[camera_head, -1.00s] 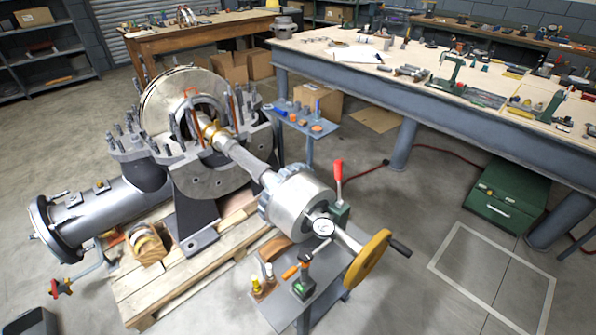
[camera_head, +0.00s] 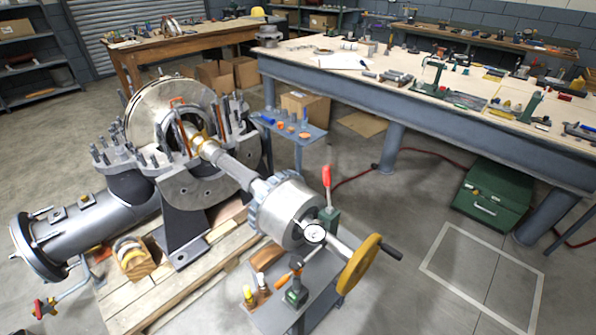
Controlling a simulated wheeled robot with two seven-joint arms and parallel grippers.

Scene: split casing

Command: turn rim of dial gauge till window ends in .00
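A round dial gauge (camera_head: 315,233) with a white face and dark rim stands near the silver coupling hub (camera_head: 288,211) of the split casing machine. It is small in the picture, and I cannot read its pointer or any window digits. A magnetic base with a green body (camera_head: 296,291) stands below it on a small grey stand. A red-handled lever (camera_head: 327,178) on a green block rises just behind the gauge. Neither of my grippers shows in the head view.
A yellow handwheel (camera_head: 359,264) with a dark handle stands right of the gauge. The shaft (camera_head: 240,167) runs back to the open casing on a wooden pallet (camera_head: 185,290). A long workbench (camera_head: 400,105) and a green toolbox (camera_head: 492,196) are at right. The floor at front right is clear.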

